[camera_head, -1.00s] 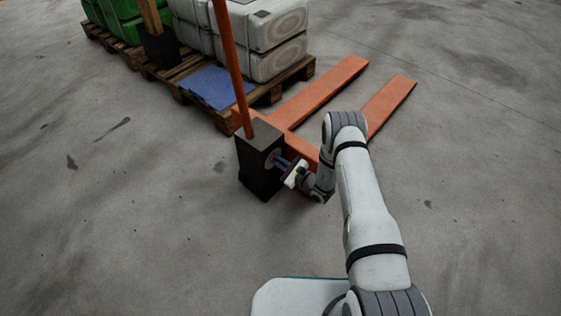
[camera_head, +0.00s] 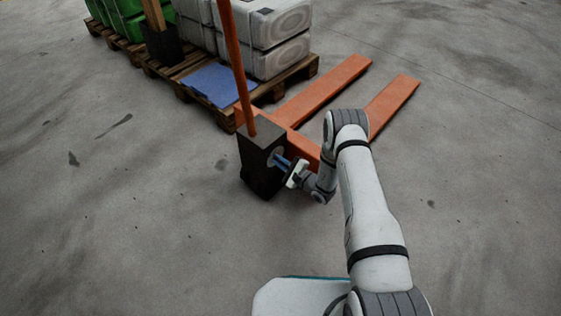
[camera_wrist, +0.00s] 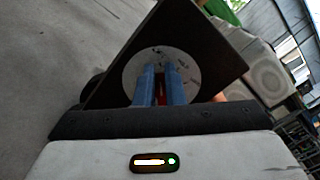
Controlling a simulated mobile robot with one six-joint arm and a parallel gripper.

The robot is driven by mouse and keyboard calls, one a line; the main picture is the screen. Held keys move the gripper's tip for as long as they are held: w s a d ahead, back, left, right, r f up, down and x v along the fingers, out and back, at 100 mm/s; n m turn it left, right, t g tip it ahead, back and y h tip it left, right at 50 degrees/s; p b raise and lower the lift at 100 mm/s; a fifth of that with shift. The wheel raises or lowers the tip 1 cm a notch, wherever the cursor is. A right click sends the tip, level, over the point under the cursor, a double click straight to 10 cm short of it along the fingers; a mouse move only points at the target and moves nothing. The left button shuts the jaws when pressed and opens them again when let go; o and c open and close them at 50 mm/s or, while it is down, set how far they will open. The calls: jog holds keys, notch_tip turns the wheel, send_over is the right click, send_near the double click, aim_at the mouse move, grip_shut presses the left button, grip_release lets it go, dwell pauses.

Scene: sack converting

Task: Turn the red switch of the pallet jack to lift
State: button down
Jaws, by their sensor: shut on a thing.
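The pallet jack has orange forks (camera_head: 325,90), an upright orange handle (camera_head: 236,65) and a black housing (camera_head: 258,165). A round pale dial plate (camera_wrist: 190,75) is on the housing's side face. My gripper (camera_head: 278,160) reaches this face from the right. In the wrist view its two blue fingers (camera_wrist: 161,84) are shut on the red switch (camera_wrist: 161,92) in the middle of the dial. Only a narrow red strip of the switch shows between the fingers. The marks on the dial are too small to read.
A wooden pallet (camera_head: 180,92) behind the jack bears white sacks (camera_head: 275,50), green sacks (camera_head: 125,20) and a blue sheet (camera_head: 220,84). The concrete floor to the left and front is clear.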

jog(key=shift+w+d+f, duration=0.15)
jog(key=shift+d+f, duration=0.15)
jog(key=shift+f, duration=0.05)
jog(key=c, duration=1.6)
grip_release()
jog(key=shift+o, duration=0.4)
jog(key=shift+f, duration=0.15)
jog(key=shift+a, duration=0.1)
jog(key=shift+r, duration=0.2)
jog(key=p+v, duration=0.2)
jog(key=v, duration=0.6)
jog(key=shift+p, duration=0.3)
